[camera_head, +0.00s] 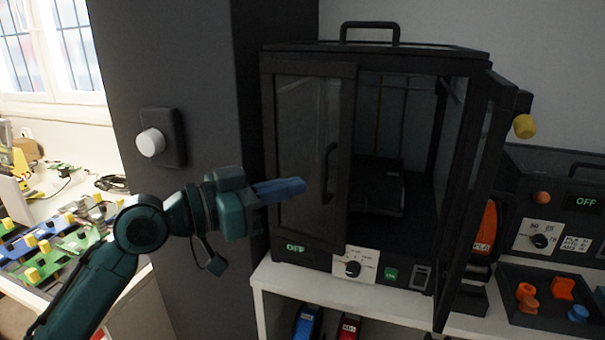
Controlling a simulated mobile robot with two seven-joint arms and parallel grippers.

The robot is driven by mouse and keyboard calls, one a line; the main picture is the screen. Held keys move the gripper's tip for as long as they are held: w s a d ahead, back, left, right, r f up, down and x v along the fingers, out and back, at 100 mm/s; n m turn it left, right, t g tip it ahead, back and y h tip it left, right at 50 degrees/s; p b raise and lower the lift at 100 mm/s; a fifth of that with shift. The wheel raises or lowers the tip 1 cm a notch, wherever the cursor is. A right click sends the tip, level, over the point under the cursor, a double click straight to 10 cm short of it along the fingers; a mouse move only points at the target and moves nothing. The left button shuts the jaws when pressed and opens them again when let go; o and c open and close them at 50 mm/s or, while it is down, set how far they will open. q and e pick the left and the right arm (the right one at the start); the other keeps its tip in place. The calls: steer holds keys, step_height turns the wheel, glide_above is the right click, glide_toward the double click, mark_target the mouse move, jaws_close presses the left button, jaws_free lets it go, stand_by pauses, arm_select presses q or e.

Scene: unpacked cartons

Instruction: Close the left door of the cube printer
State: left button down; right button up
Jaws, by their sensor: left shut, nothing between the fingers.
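The cube printer (310,254) is a black box with a top handle, standing on a white shelf. Its left door (304,125) has a dark window and a black curved handle (328,172), and looks closed or nearly closed against the front. Its right door (478,180) is swung wide open toward me. My left gripper (300,187) is shut and empty. Its blue fingertips point right, in front of the left door's window, a little left of the handle; I cannot tell whether they touch the door. My right gripper is not in view.
A dark pillar (190,70) with a white knob (151,142) stands left of the printer. The white shelf (330,292) holds a tray (545,318) with orange and blue parts at right. A cluttered bench (60,215) lies at far left.

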mark_target(316, 181)
arm_select(q)
steer(key=x, duration=0.3)
stand_by(0.4)
steer(key=x, duration=0.2)
steer(key=shift+w+d, duration=0.2)
steer(key=shift+a, duration=0.1)
steer(key=shift+s+p, duration=0.15)
steer(key=shift+p, duration=0.15)
